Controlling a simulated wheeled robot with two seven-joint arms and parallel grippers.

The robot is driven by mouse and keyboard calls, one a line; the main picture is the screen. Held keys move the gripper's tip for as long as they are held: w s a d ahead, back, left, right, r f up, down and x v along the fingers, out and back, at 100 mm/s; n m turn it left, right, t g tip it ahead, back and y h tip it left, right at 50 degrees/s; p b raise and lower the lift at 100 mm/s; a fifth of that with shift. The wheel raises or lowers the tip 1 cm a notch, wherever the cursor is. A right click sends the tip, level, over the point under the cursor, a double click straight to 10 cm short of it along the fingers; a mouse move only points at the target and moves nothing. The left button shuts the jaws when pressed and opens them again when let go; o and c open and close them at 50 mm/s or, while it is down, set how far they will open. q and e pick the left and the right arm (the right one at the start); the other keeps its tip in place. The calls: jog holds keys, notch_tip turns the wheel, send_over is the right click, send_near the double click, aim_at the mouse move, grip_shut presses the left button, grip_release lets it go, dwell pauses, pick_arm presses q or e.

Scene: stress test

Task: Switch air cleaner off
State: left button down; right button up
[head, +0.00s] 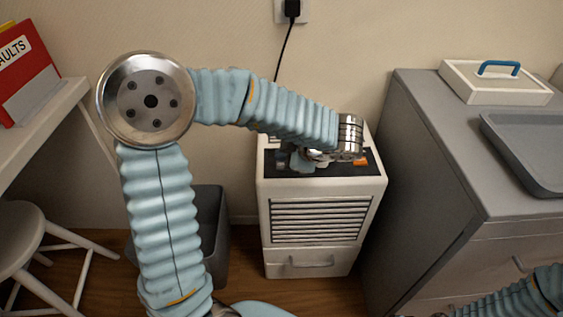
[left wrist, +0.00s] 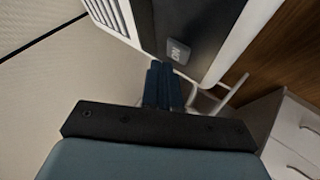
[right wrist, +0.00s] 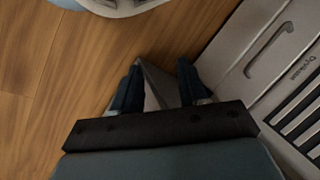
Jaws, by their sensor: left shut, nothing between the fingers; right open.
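The air cleaner (head: 318,250) is a white box with a louvred front and a dark top panel, standing against the wall. An orange part (head: 361,162) shows at the panel's right side. My left gripper (head: 302,160) is over the panel, its fingers partly hidden by my wrist. My right gripper (right wrist: 161,88) is open and empty, low beside the air cleaner's front (right wrist: 300,45).
A grey bin (head: 214,235) stands left of the air cleaner. A grey cabinet (head: 440,150) with a tray (head: 530,135) and a white box (head: 493,85) stands close on the right. A white stool (head: 25,225) and desk are at left. A cord hangs from the wall plug (head: 291,9).

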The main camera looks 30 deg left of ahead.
pick_arm(q)
notch_tip(320, 180, up, 4)
jog(key=p, duration=0.3)
jog(key=shift+f+p, duration=0.25)
jog(key=shift+p, duration=0.05)
notch_tip(320, 180, up, 2)
jog(key=shift+r+p, duration=0.25)
jog(key=shift+p, duration=0.7)
